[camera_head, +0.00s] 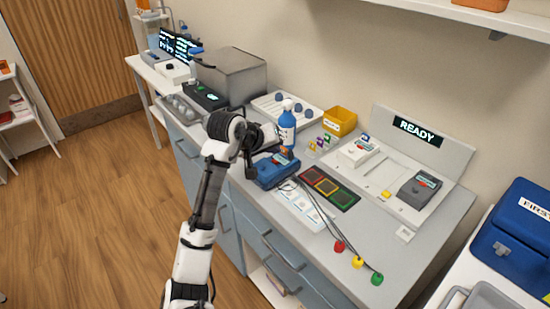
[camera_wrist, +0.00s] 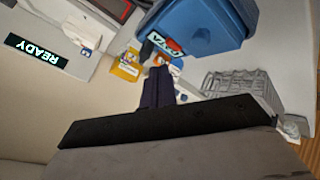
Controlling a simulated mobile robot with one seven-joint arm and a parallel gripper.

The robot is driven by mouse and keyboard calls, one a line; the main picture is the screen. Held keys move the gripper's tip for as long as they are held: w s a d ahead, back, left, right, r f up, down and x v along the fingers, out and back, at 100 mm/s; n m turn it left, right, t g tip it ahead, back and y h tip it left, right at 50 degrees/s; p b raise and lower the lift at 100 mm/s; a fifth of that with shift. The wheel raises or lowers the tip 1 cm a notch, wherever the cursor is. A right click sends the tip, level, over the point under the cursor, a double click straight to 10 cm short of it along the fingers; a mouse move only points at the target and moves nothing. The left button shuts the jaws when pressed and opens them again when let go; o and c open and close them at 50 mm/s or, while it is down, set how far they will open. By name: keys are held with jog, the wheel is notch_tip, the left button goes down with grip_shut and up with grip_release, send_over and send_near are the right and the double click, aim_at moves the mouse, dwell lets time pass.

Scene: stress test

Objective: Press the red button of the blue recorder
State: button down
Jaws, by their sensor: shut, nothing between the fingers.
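The blue recorder (camera_head: 271,172) lies on the grey counter, near its front edge, in the head view. A small red patch shows on its upper face, but I cannot clearly make out the red button. My gripper (camera_head: 251,174) points down at the recorder's left end; I cannot tell whether it touches. In the wrist view, the shut dark fingers (camera_wrist: 158,88) are empty. A large blue body (camera_wrist: 205,25) with a pale label, which looks like the recorder, shows at the top of that view, beyond the fingertips.
A blue bottle (camera_head: 287,130) and a yellow bin (camera_head: 340,121) stand behind the recorder. A mat with coloured squares (camera_head: 345,196) lies to its right, and a white strip (camera_head: 299,208) in front. Cables run to coloured plugs. A READY panel (camera_head: 418,131) stands behind a white and a dark device.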

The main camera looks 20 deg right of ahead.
aim_at(273, 163)
notch_tip(273, 163, up, 4)
jog(key=p, duration=0.3)
jog(key=shift+r, duration=0.1)
dwell(0.6)
